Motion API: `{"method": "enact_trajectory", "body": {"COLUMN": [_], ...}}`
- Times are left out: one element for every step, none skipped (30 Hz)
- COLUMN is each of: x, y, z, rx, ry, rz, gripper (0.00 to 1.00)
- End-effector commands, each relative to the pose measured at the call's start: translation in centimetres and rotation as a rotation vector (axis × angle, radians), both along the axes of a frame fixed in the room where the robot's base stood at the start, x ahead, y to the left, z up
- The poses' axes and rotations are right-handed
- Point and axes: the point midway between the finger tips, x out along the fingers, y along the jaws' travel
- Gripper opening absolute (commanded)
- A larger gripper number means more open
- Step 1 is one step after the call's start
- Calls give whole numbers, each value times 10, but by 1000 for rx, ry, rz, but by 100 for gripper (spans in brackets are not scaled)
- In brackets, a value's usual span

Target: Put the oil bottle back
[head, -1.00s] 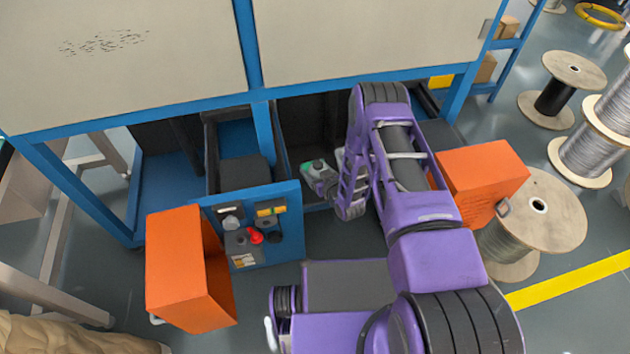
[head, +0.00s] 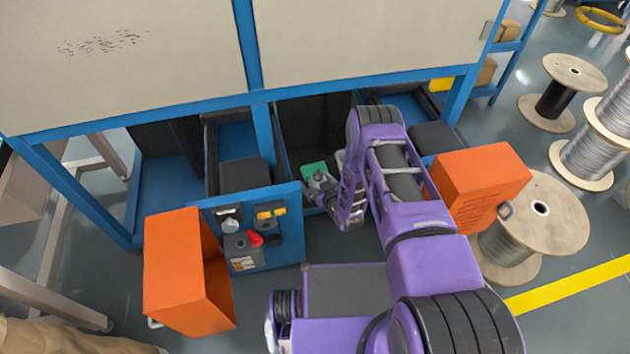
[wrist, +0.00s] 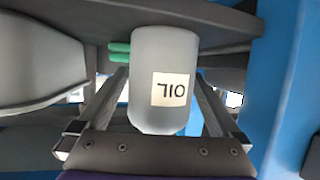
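The oil bottle (wrist: 165,65) is a light grey cylinder with a white label reading OIL upside down in the wrist view. It sits between the two fingers of my gripper (wrist: 160,85), which close in on both sides of it. The finger contact is partly hidden behind the bottle. In the head view my gripper (head: 322,185) is low in front of the dark bay under the machine, and the bottle shows only as a small grey shape. A small green object (head: 313,168) lies just beyond it; green bars (wrist: 120,51) also show behind the bottle in the wrist view.
A pulled-out blue-fronted drawer (head: 285,245) with several items on its front stands left of my gripper. Orange boxes stand at left (head: 175,265) and right (head: 480,180). A blue post (head: 263,132) borders the bay. A wooden cable spool (head: 545,215) stands at right.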

Motion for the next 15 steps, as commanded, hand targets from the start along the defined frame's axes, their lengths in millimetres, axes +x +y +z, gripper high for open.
{"method": "enact_trajectory", "body": {"x": [0,0,0,0,0,0,0,-1,-5,-9,-13,-20,-25,-31,-39], "y": [0,0,0,0,0,0,0,-1,-3,-5,-6,-9,-12,-15,-18], "z": [0,0,0,0,1,2,3,5,7,8,11,14,17,19,22], "rx": [0,0,0,0,0,0,0,0,0,0,0,1,0,0,-1], "ry": [0,0,0,0,0,-1,-1,0,1,2,2,2,3,3,3], "rz": [0,0,0,0,0,0,0,0,0,0,0,-2,-2,-2,-1], "gripper": [100,100,100,100,100,100,100,100,100,100,100,100,100,100,100]}}
